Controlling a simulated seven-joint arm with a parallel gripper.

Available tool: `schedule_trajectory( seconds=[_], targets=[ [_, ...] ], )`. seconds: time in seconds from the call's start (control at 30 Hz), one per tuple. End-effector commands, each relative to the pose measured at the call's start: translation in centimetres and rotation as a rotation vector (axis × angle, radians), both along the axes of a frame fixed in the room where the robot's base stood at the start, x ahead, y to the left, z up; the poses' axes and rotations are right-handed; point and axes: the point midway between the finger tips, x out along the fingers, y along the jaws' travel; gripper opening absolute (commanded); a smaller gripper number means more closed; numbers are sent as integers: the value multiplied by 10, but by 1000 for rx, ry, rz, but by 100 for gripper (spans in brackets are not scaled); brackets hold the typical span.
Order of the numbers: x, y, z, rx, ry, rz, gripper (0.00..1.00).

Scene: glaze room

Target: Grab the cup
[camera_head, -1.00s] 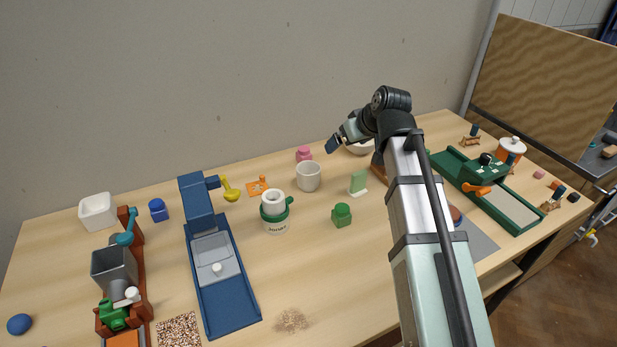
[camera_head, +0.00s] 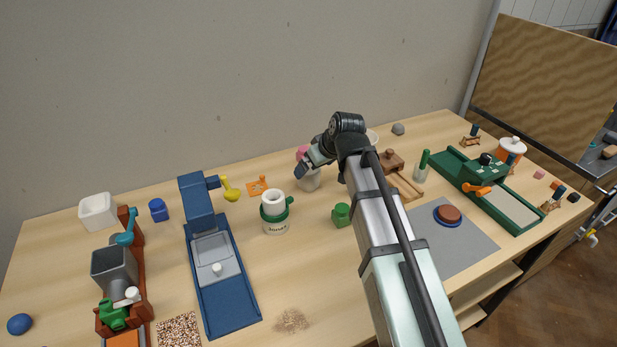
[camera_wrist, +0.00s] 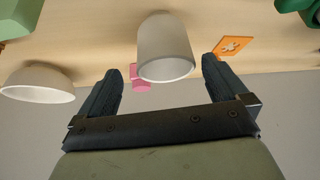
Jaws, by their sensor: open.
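In the wrist view the white cup (camera_wrist: 165,48) lies ahead of the opening between my two fingers, a little beyond the fingertips. My gripper (camera_head: 303,170) is at the cup's upper part in the head view. I cannot tell whether a finger touches the cup.
A pink object (camera_wrist: 141,80) and a white bowl (camera_wrist: 38,83) are near the left finger. A green-collared jar (camera_head: 277,220) stands left of the cup. A green block (camera_head: 342,215) stands in front. An orange plate (camera_head: 258,186) lies to the left. The table between the jar and block is clear.

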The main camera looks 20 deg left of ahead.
Motion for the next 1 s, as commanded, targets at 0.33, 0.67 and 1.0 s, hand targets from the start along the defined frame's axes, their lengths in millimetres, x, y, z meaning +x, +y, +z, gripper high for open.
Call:
schedule_trajectory(
  seconds=[0.33,0.67,1.0],
  targets=[
    [4,9,-13,0,1,1,100],
    [13,30,-44,0,0,0,100],
    [13,32,-48,1,-1,0,95]
  ],
)
